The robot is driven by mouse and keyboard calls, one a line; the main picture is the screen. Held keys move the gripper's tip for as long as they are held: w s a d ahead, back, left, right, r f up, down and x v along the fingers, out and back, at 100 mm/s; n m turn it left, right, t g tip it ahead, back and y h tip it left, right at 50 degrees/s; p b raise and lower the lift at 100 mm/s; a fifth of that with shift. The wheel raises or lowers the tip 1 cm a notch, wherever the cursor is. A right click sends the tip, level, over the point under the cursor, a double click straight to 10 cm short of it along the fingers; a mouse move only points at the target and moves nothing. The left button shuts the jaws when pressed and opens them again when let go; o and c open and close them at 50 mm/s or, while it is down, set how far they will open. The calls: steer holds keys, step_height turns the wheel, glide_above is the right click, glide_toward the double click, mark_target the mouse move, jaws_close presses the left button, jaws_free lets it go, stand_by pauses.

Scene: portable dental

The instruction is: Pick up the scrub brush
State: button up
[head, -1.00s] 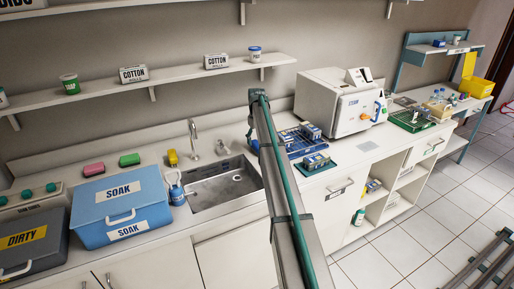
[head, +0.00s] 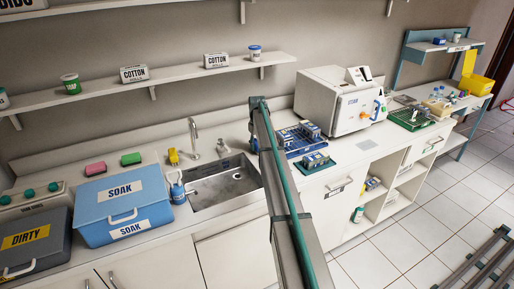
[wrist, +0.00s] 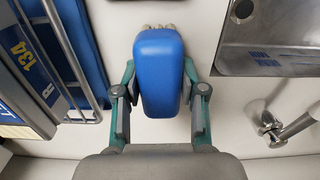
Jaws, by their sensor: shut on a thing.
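The scrub brush (wrist: 160,62) shows in the wrist view as a blue rounded body with a little of its pale bristles at the upper end. It lies between the two fingers of my gripper (wrist: 159,82), which is shut on its sides. The brush is over the pale countertop beside the sink; I cannot tell whether it still touches the counter.
In the wrist view the sink (wrist: 268,45) and faucet (wrist: 285,127) are on the right. A blue tray (wrist: 88,45) with a wire rack and a box labelled 134 (wrist: 25,62) is close on the left. The head view shows a blue soak box (head: 122,206) left of the sink.

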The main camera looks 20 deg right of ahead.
steer(key=shift+r, duration=0.1)
steer(key=shift+r, duration=0.4)
step_height(320, 180, up, 2)
steer(key=shift+r+b, duration=0.1)
steer(key=shift+b, duration=0.5)
steer(key=s+a+r+b, duration=0.1)
steer(key=s+r, duration=0.2)
steer(key=s, duration=0.1)
steer(key=s+a+r+b, duration=0.2)
steer(key=s+r, duration=0.1)
steer(key=s, duration=0.1)
steer(key=s+a+r+b, duration=0.1)
steer(key=s+r, duration=0.3)
steer(key=s, duration=0.1)
steer(key=shift+s+a+b, duration=0.1)
steer(key=shift+a+b, duration=0.2)
steer(key=shift+b, duration=0.1)
steer(key=shift+f, duration=0.1)
